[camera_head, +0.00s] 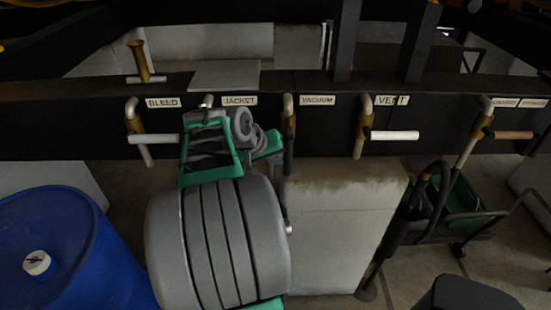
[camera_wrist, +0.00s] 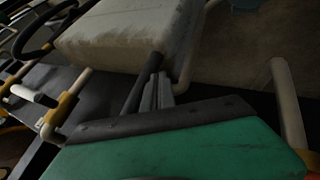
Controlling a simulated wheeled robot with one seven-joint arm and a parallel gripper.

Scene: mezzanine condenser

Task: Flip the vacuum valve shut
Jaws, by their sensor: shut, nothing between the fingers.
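The vacuum valve (camera_head: 289,108) sits on a vertical pipe below the VACUUM label (camera_head: 318,100) in the head view. A dark bar, apparently its handle (camera_head: 289,158), hangs down along the pipe. In the wrist view a dark bar (camera_wrist: 151,68) runs beside my fingers; it looks like the same handle. My gripper (camera_wrist: 160,92) is shut and empty, its grey fingertips close to that bar; I cannot tell whether they touch. In the head view my green gripper body (camera_head: 268,146) is just left of the vacuum pipe, and my arm hides the jacket valve's lower part.
The vent valve (camera_head: 364,125) with a white crosswise handle stands to the right, the bleed valve (camera_head: 134,125) to the left, and the charge valve (camera_head: 481,122) farther right. A pale block (camera_head: 345,225) stands below. A blue drum (camera_head: 60,250) is lower left, a green cart (camera_head: 460,200) right.

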